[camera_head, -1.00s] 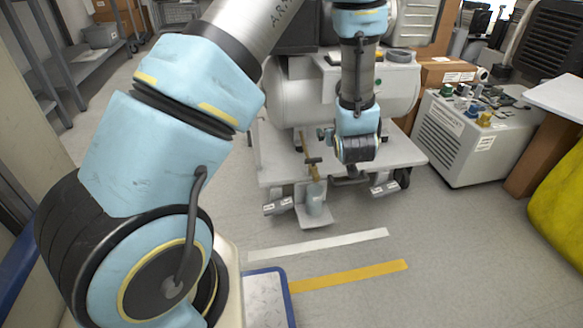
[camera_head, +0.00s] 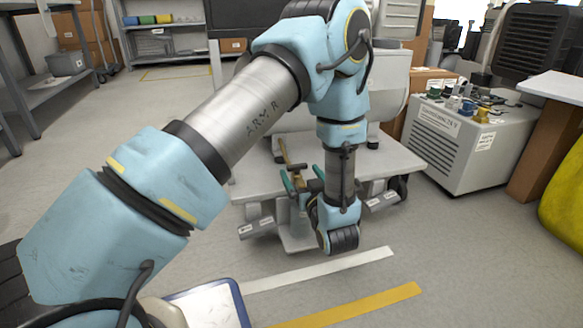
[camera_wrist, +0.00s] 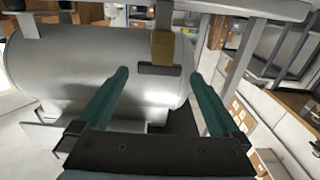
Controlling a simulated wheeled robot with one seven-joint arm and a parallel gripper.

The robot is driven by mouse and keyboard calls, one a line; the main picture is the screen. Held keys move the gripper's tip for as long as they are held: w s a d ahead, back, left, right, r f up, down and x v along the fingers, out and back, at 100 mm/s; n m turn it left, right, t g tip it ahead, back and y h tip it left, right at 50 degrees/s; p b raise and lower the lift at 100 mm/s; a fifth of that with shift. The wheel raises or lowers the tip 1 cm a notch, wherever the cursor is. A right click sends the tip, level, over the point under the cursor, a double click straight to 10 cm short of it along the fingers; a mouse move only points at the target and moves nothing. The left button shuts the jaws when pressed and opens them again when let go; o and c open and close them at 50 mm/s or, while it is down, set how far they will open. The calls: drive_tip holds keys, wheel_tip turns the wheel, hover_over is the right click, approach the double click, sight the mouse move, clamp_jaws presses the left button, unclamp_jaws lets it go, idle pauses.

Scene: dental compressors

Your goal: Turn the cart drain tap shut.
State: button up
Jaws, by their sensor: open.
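The drain tap (camera_head: 298,168) is a brass fitting with a dark crossbar handle, at the front edge of the white cart (camera_head: 250,184). In the wrist view the brass tap (camera_wrist: 163,46) hangs at top centre, its dark handle (camera_wrist: 158,69) lying crosswise. My gripper (camera_head: 300,174) is open, with teal fingers either side of the tap in the head view. In the wrist view my gripper (camera_wrist: 159,75) has the handle in line with the gap between its fingertips. I see no contact; the exact depth between tips and handle is unclear. My arm partly hides the cart.
A pale tank (camera_wrist: 60,70) lies on the cart. Labelled grey feet (camera_head: 257,228) stick out at the cart's front. A control unit (camera_head: 455,140) with coloured knobs stands on the right. White and yellow floor stripes (camera_head: 350,304) cross the clear floor in front.

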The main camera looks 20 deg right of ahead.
sight(298, 169)
drive_tip(key=w, duration=0.2)
drive_tip(key=w+b, duration=0.1)
drive_tip(key=w, duration=0.1)
drive_tip(key=w+b, duration=0.1)
drive_tip(key=shift+w+d+f, duration=0.15)
drive_tip(key=shift+w+d, duration=0.25)
drive_tip(key=shift+w+d+b, duration=0.1)
drive_tip(key=shift+w+b, duration=0.3)
drive_tip(key=shift+w, duration=0.25)
drive_tip(key=shift+c, duration=0.2)
drive_tip(key=c, duration=1.3)
